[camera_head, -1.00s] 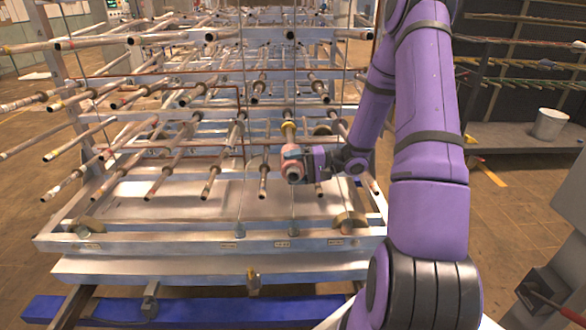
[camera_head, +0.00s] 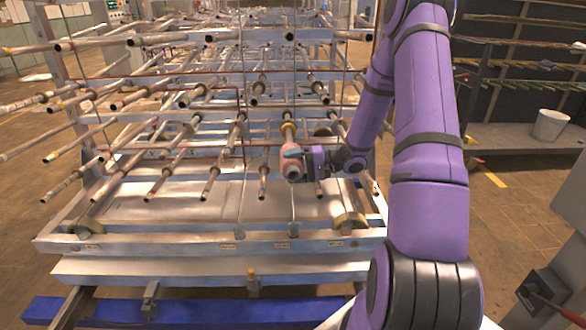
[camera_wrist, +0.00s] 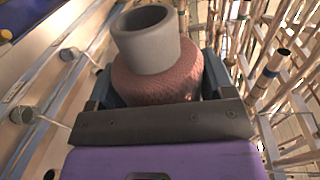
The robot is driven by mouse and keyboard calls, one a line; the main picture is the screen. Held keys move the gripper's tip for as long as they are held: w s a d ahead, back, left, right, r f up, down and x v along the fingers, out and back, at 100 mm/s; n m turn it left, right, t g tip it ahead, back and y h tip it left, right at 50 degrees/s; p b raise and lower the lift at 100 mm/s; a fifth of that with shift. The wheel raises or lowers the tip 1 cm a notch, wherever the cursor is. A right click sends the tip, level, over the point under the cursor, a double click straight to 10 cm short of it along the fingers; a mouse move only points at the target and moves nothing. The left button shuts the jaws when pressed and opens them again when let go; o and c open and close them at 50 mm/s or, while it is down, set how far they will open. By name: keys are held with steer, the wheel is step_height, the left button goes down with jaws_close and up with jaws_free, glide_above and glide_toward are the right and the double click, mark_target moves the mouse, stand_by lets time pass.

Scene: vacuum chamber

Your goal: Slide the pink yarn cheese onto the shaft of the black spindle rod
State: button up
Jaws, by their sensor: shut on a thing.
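The pink yarn cheese (camera_head: 293,164) is a small pink package on a grey tube, which sticks out toward the camera in the head view. In the wrist view the pink yarn (camera_wrist: 158,86) sits between the fingers, with the hollow grey tube end (camera_wrist: 146,38) above it. My gripper (camera_head: 297,158) comes from the right and is shut on the yarn cheese. It also shows in the wrist view (camera_wrist: 160,92). A rod (camera_head: 288,132) of the rack runs directly behind the cheese. Whether the rod passes inside the tube is hidden.
A metal rack (camera_head: 150,243) carries many rods projecting forward, with one rod (camera_head: 263,180) close to the left of the cheese. Thin vertical wires pass nearby. A bench with a white bucket (camera_head: 550,124) stands at the right.

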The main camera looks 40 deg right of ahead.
steer(key=shift+w+d+f, duration=0.1)
steer(key=shift+w+d, duration=0.5)
steer(key=shift+w, duration=0.15)
steer(key=shift+w+d+f, duration=0.1)
steer(key=shift+w+d, duration=0.45)
steer(key=shift+w, duration=0.2)
steer(key=shift+w+a+r, duration=0.1)
steer(key=shift+w+a, duration=0.05)
steer(key=shift+a, duration=0.05)
stand_by(1.0)
steer(key=shift+w+d, duration=0.5)
steer(key=shift+w, duration=0.25)
steer(key=shift+w+d, duration=0.1)
steer(key=shift+w, duration=0.05)
steer(key=shift+w+d, duration=0.15)
steer(key=shift+w, duration=0.05)
steer(key=o, duration=1.6)
